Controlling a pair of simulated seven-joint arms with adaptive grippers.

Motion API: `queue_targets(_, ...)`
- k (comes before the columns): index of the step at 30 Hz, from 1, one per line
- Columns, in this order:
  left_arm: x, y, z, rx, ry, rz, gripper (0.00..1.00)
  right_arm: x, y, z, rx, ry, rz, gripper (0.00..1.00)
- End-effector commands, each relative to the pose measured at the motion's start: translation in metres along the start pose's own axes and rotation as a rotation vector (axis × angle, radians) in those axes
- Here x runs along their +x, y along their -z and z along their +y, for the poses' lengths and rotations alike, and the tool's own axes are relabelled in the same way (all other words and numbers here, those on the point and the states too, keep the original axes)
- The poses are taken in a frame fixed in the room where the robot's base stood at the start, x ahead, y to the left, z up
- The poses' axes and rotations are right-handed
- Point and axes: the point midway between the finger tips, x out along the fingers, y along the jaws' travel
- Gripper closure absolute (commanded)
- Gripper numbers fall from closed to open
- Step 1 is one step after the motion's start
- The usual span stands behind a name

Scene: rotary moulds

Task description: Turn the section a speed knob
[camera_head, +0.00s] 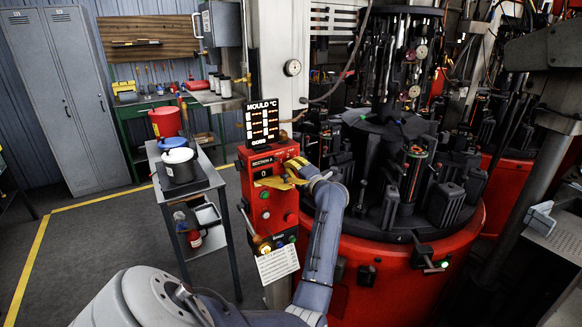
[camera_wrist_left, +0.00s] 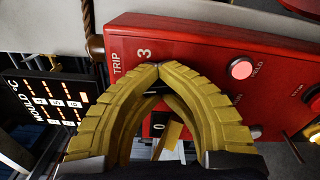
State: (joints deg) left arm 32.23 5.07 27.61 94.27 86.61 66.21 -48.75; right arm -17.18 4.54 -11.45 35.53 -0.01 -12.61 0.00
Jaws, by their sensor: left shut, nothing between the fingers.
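The red section A control box (camera_head: 283,215) stands on a post in the middle of the head view. My left gripper (camera_head: 262,182), with yellow fingers, is at the box's upper front, just under its SECTION A label (camera_head: 262,162). In the left wrist view the fingers (camera_wrist_left: 158,67) meet at their tips over the red face (camera_wrist_left: 190,55) and hold nothing. A small yellow piece (camera_wrist_left: 170,138) shows behind them beside a white 0 on black. The fingers cover part of the face, and I cannot make out the speed knob clearly. My right gripper is not in view.
A lit MOULD °C display (camera_head: 262,122) stands above the box. A paper sheet (camera_head: 278,264) hangs below it. The large red machine base (camera_head: 400,265) with black moulds is close on the right. A grey cart (camera_head: 208,182) with pots is on the left.

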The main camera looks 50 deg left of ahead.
Motion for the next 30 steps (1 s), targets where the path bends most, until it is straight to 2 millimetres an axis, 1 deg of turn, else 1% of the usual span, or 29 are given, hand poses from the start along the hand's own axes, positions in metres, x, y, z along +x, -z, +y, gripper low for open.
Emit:
queue_targets(1, 0.0021, 0.0003, 0.0047, 0.029, -0.008, 0.001, 1.00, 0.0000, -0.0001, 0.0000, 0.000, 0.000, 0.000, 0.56)
queue_targets(6, 0.0021, 0.0003, 0.0048, 0.120, -0.008, 0.002, 1.00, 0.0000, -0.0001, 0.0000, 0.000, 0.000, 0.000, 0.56)
queue_targets(12, 0.0021, 0.0004, 0.0047, 0.186, -0.008, 0.002, 1.00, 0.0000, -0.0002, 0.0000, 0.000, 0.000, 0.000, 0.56)
queue_targets(30, 0.0021, 0.0005, 0.0046, 0.216, -0.008, 0.002, 0.99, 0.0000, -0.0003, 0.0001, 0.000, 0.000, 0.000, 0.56)
